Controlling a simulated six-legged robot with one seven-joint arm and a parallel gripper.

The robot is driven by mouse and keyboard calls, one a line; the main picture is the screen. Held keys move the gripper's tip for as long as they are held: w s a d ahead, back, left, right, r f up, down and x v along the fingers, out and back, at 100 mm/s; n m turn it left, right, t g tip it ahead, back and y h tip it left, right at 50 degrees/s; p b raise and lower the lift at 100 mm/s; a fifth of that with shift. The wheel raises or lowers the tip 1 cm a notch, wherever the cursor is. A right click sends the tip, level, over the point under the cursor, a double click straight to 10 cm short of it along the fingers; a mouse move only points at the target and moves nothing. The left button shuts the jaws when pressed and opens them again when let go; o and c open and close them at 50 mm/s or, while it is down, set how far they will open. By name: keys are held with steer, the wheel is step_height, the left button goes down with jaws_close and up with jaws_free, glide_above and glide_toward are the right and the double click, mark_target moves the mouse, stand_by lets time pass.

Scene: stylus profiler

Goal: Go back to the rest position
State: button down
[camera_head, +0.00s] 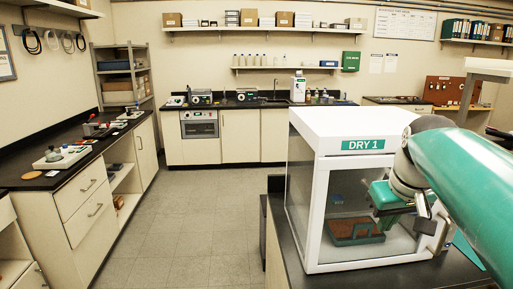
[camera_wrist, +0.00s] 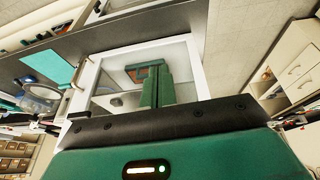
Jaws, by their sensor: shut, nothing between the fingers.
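The white cabinet labelled DRY 1 (camera_head: 362,144) stands on the dark bench at the right in the head view. Its clear front door appears closed. A green tray with a brown inside (camera_head: 354,240) is seen through the pane. My gripper (camera_head: 384,195) is in front of the door, apart from the handle (camera_head: 440,236) as far as I can tell. In the wrist view my gripper's green fingers (camera_wrist: 155,75) are together and empty, pointing toward the white door frame (camera_wrist: 194,66). The tray (camera_wrist: 135,74) shows behind the fingers, partly hidden.
A dark bench (camera_head: 30,183) with small instruments runs along the left wall. A back counter (camera_head: 240,103) holds several devices. The grey tiled floor (camera_head: 195,225) between is clear. In the wrist view, a teal sheet (camera_wrist: 48,66) and a round clear vessel (camera_wrist: 40,97) lie left of the cabinet.

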steer(key=s+a+f+t, duration=0.1)
steer(key=s+a+f, duration=1)
steer(key=s, duration=0.3)
steer(key=shift+f+m, duration=0.4)
steer(key=shift+f, duration=0.45)
